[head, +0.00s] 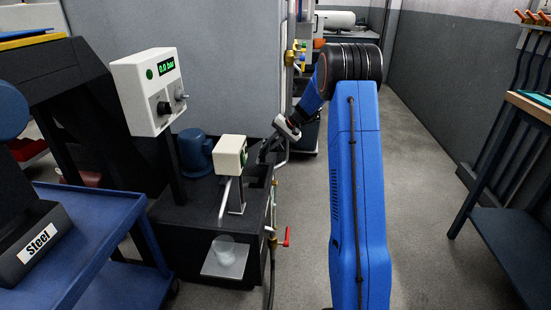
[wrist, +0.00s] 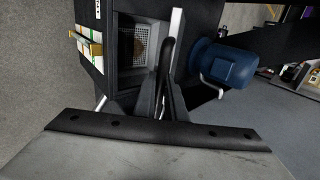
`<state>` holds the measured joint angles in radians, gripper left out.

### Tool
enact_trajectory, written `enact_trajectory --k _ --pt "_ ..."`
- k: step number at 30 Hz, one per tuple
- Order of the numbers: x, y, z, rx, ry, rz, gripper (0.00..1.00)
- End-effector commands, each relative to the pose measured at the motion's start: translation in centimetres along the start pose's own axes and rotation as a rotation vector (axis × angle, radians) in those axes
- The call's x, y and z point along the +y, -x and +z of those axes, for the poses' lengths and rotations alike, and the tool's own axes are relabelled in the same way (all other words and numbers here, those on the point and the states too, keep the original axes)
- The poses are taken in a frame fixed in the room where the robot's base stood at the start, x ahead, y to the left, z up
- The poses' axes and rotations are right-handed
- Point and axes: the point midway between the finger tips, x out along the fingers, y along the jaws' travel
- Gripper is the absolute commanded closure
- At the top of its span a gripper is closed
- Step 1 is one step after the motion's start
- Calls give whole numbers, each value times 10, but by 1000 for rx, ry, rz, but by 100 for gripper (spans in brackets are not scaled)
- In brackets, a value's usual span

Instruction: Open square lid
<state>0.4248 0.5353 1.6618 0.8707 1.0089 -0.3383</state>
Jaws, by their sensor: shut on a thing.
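The square lid (wrist: 176,42) stands raised at the side of a square opening (wrist: 139,47) in the black unit. In the wrist view I see it nearly edge-on as a pale strip, with a dark curved handle (wrist: 167,52) beside it. Inside the opening a mesh screen shows. My gripper (wrist: 160,98) is shut on the handle, its fingers reaching up from the bottom of the wrist view. In the head view my gripper (head: 268,148) is over the right rear of the unit, and the lid and handle are too small and dark there to separate clearly.
A white control box (head: 231,155) and a blue motor (head: 195,152) stand left of my gripper. A pressure display panel (head: 148,90) rises on a post. A red-handled valve (head: 286,236) is at the unit's right side. The floor (head: 420,220) to the right is clear.

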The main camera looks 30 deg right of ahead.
Motion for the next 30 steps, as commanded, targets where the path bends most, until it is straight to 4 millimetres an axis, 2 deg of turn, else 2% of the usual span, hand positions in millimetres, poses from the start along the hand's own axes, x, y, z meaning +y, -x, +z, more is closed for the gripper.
enact_trajectory --k 1,9,18,25,30 --pt "-16 2 0 2 10 41 100" --pt "-80 2 0 2 10 278 100" --pt "-147 -16 0 1 8 541 100" --pt "-186 -34 0 2 4 704 100" --pt "-206 -48 0 1 2 803 100"
